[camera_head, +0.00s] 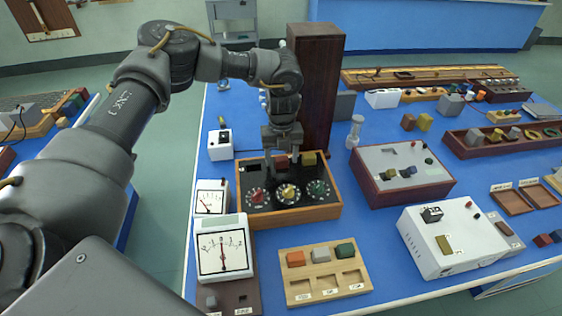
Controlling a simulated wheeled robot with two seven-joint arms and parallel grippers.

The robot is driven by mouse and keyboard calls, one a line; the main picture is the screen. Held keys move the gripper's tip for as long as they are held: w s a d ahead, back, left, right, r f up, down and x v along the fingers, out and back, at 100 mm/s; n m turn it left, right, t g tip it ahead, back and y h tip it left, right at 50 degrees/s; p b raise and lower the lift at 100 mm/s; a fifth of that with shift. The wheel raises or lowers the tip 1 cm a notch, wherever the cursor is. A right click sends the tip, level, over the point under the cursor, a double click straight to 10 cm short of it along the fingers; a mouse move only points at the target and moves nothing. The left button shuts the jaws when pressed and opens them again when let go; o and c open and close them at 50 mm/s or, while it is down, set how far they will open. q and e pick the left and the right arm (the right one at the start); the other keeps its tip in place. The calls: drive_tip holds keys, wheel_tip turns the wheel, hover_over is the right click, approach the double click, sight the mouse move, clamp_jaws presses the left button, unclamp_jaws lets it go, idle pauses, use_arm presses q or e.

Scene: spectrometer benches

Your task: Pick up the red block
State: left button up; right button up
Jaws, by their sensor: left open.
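A red block (281,161) sits in the dark slot at the back of a wooden box (290,212) with red, yellow and green dials. A yellow block (308,158) is beside it on the right. My left gripper (282,157) points down over this slot, open, with its fingers around or just in front of the red block; I cannot tell if they touch it. The gripper partly hides the block. Another block, orange-red (295,258), sits in a light wooden tray (327,293) with grey and green blocks. My right gripper is not in view.
A tall dark wooden cabinet (317,85) stands close behind my left gripper. A white analog meter (223,247) is at the front left. A grey-topped box (402,172) and a white instrument (452,237) stand to the right on the blue bench.

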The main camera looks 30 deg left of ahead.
sight(282, 159)
use_arm(q)
drive_tip(key=shift+c, duration=0.5)
drive_tip(key=c, duration=1)
drive_tip(key=shift+s, duration=0.1)
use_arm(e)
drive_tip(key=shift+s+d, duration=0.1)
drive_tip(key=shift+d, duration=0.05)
use_arm(q)
drive_tip(key=shift+r, duration=0.15)
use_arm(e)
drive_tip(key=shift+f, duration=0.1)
